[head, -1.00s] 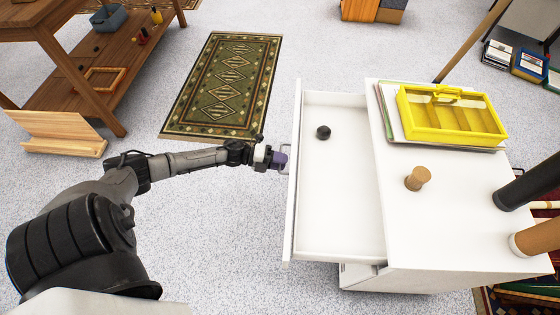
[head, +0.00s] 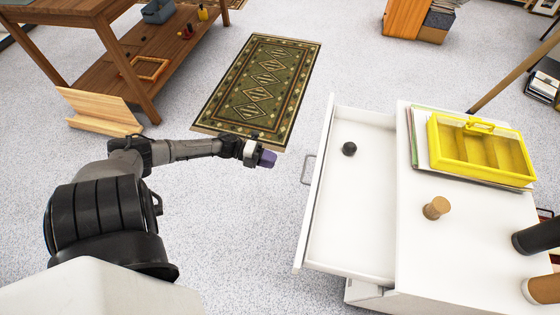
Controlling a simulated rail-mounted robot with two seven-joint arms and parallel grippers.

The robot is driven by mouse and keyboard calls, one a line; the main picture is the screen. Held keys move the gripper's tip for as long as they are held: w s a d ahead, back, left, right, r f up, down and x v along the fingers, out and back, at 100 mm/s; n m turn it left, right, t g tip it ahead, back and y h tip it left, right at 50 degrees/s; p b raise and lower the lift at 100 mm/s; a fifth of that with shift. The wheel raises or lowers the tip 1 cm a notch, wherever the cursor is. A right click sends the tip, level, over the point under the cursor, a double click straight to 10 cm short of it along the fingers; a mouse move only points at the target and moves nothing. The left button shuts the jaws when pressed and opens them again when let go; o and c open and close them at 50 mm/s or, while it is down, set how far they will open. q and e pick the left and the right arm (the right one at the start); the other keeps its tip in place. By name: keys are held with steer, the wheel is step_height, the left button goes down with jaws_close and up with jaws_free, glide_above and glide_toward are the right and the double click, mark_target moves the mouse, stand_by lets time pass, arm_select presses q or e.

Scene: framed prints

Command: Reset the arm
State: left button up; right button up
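My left arm comes in from the lower left, and its gripper (head: 267,158) points right, toward the open drawer. The gripper has purple fingertips and is apart from the drawer handle (head: 308,169), with a gap of floor between them. From this angle I cannot tell whether its fingers are open or shut. The white drawer (head: 345,205) is pulled out to the left of its cabinet and holds a small black ball (head: 349,149). My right gripper is not in view.
On the white cabinet top (head: 425,255) are a yellow divided box (head: 480,150) on papers, a cork-like piece (head: 436,208) and dark and tan cylinders at right. A green patterned rug (head: 262,90) lies beyond the gripper. A wooden table (head: 150,75) stands upper left.

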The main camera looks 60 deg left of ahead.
arm_select(q)
steer(key=shift+s+a+r, duration=0.1)
steer(key=shift+s+a, duration=0.2)
steer(key=shift+s, duration=0.05)
stand_by(0.3)
